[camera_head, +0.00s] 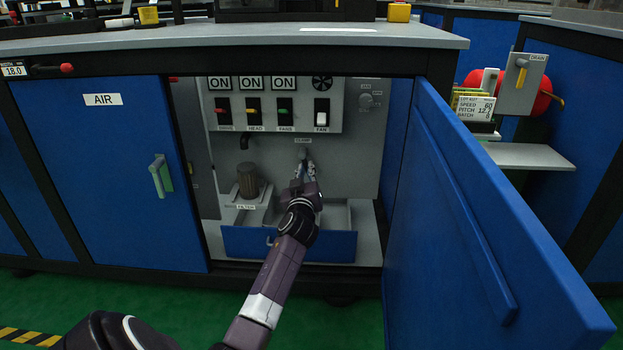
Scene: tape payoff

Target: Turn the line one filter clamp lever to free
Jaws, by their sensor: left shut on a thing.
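The open cabinet holds a filter (248,181), a brown cylinder on a grey mount labelled FILTER. To its right, on the back wall, is a small fitting under a label (302,141) that seems to read CLAMP. My left gripper (303,163) reaches into the cabinet and is shut at this fitting, on what appears to be the clamp lever. The lever is mostly hidden by the fingers, so its angle cannot be told. My right gripper is not in view.
The blue cabinet door (440,215) stands open on the right. A blue-fronted tray (335,246) lies low in the cabinet, under my arm. A switch panel (268,104) hangs above. The closed AIR door (95,180) is on the left.

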